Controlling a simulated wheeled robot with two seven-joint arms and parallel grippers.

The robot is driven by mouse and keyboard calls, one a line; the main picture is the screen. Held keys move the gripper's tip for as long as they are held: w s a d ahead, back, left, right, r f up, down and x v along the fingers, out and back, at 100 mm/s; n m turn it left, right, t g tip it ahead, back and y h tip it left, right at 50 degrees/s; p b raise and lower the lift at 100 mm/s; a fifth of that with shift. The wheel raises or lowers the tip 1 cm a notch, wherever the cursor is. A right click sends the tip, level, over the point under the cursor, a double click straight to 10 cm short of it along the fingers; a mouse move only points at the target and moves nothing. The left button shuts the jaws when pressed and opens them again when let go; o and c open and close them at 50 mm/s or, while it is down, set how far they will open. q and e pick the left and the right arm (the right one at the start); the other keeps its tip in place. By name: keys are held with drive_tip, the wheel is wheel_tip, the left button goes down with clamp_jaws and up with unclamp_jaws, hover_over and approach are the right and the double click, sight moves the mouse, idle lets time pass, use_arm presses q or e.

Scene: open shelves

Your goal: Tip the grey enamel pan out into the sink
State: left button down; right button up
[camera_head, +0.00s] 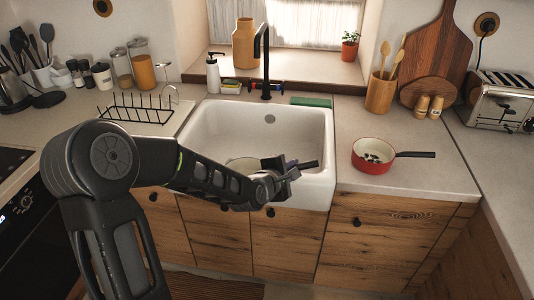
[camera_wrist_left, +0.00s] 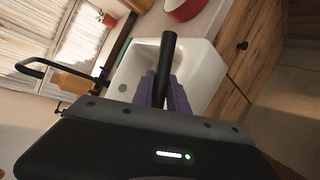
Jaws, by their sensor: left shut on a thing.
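My left gripper (camera_head: 288,170) is over the front part of the white sink (camera_head: 323,140), shut on a black handle (camera_head: 309,164). In the left wrist view the handle (camera_wrist_left: 166,62) stands out between the purple finger pads (camera_wrist_left: 166,95). A pale pan rim (camera_head: 240,162), apparently of the grey enamel pan, shows just behind my left forearm, over or in the sink. The rest of that pan is hidden by my arm, so its tilt and contents cannot be told. My right gripper is in neither view.
A red pan (camera_head: 372,153) with small dark bits in it stands on the right counter. A black tap (camera_head: 264,62) rises behind the sink. A wire rack (camera_head: 138,112) stands left of it. The right counter has free room in front of the red pan.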

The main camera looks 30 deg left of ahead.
use_arm(q)
drive_tip(key=s+d+f+b, duration=0.1)
drive_tip(key=d+f+b, duration=0.2)
drive_tip(key=f, duration=0.4)
drive_tip(key=s+d+f+b, duration=0.1)
drive_tip(key=d+f+b, duration=0.3)
drive_tip(key=f, duration=0.4)
drive_tip(key=shift+s+n+y+b, duration=0.3)
drive_tip(key=shift+s+b, duration=0.05)
drive_tip(key=shift+a+f, duration=0.1)
